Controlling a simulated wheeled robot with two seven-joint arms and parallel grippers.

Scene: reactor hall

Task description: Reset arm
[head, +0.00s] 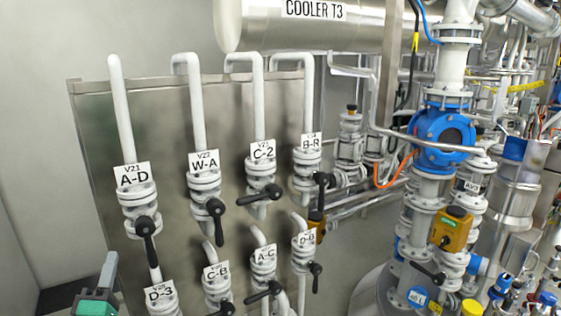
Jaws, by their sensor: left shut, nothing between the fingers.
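My left gripper (109,262) shows at the bottom left corner, its grey fingers pointing up and its teal part just below. It is shut and holds nothing. It appears left of the lower valve labelled D-3 (160,294) in the picture; I cannot tell how far it is from the panel. The rest of the left arm is cut off by the frame. My right gripper is not in view.
A metal panel (97,140) carries white pipes and valves with black handles, including A-D (140,207) and W-A (206,188). A tank marked COOLER T3 (345,25) hangs above. Dense piping with a blue fitting (428,126) fills the right. Bare wall lies left.

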